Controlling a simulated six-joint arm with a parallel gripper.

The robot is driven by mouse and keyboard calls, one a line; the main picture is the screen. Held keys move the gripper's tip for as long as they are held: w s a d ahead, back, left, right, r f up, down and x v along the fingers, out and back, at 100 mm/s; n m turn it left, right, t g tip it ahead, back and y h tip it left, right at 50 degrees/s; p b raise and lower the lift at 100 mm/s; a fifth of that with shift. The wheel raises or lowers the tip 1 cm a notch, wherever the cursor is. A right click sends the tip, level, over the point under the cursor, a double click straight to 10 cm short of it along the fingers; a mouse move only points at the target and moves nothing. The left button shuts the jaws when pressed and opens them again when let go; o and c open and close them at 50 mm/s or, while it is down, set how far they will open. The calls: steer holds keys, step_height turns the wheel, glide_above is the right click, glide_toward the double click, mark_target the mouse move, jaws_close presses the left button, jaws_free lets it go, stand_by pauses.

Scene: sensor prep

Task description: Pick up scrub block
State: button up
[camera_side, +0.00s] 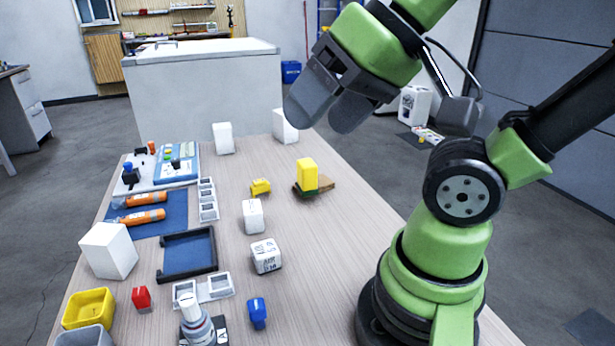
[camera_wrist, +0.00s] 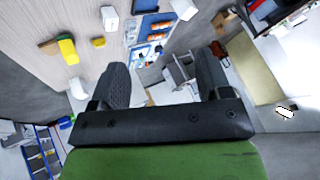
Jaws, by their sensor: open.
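The scrub block looks to be the upright yellow block (camera_side: 307,174) with a dark green base. It stands at the middle right of the table, against a flat brown piece (camera_side: 324,187). In the wrist view the yellow block (camera_wrist: 68,50) is at the upper left, outside the space between the fingers. My gripper (camera_side: 326,108) is open and empty, raised well above the table and away from the block. Its two dark fingers (camera_wrist: 163,78) are spread apart in the wrist view.
A small yellow piece (camera_side: 260,187) lies left of the block. White blocks (camera_side: 253,216) stand nearby and at the table's far end (camera_side: 223,138). A blue tray (camera_side: 188,252), orange tools (camera_side: 143,216) and small bins (camera_side: 89,308) crowd the left side. Table right of the block is clear.

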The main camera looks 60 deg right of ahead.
steer(key=m+g+h, duration=0.4)
steer(key=m+h, duration=0.1)
glide_above(307, 163)
steer(key=s+a, duration=0.2)
steer(key=a, duration=0.1)
step_height(307, 163, down, 16)
steer(key=f, duration=0.1)
steer(key=x, duration=0.2)
steer(key=d+x, duration=0.1)
steer(key=x, duration=0.1)
steer(key=shift+d+f, duration=0.1)
steer(key=shift+f, duration=0.15)
steer(key=shift+x, duration=2.85)
